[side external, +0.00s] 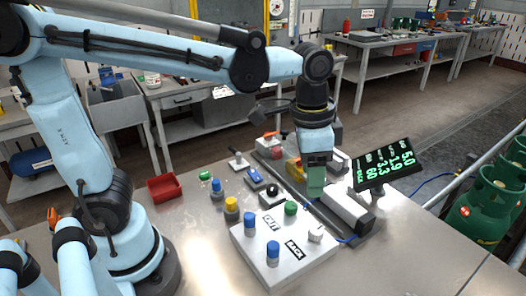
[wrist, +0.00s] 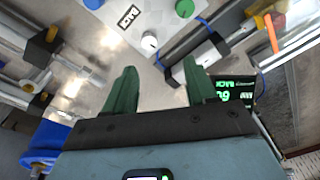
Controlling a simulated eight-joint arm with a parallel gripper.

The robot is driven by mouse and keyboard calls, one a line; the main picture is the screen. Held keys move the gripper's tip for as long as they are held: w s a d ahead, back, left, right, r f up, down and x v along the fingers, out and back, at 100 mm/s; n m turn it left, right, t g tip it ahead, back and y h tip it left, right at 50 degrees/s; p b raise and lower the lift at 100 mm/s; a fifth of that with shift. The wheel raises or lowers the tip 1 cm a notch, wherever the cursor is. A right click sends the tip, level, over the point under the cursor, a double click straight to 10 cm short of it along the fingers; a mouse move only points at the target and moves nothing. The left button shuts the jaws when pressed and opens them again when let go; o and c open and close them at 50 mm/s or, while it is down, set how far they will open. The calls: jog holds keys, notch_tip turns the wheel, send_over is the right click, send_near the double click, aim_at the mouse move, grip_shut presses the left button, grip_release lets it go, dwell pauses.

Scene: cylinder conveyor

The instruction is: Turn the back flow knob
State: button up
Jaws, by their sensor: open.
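The white control panel (side external: 262,263) lies on the metal table, with labels OUT and BACK on top. A white round knob (side external: 316,234) sits at its right corner, nearest the BACK label (side external: 293,248). A green knob (side external: 290,207) sits on the panel's far side, nearer the OUT label. The white knob (wrist: 149,43) and green knob (wrist: 184,8) also show in the wrist view, beyond my fingertips. My gripper (side external: 315,190) is above and behind the panel, pointing down, apart from both knobs. Its green fingers (wrist: 160,88) are spread with nothing between them.
Several blue-topped cylinders, one of them here (side external: 273,252), stand on the panel. A grey-white cylinder unit (side external: 348,207) and a display with green digits (side external: 385,165) stand just right of my gripper. A red tray (side external: 164,188) lies left. The front right table is clear.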

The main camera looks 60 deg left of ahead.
aim_at(315, 229)
jog(key=shift+m+g, duration=0.6)
jog(key=shift+m, duration=0.1)
jog(key=f, duration=0.4)
jog(key=d+f, duration=0.1)
jog(key=f, duration=0.3)
jog(key=d+f, duration=0.1)
jog(key=f, duration=0.3)
jog(key=shift+w+d+f, duration=0.1)
jog(key=shift+w+d, duration=0.1)
jog(key=shift+w, duration=0.1)
grip_shut()
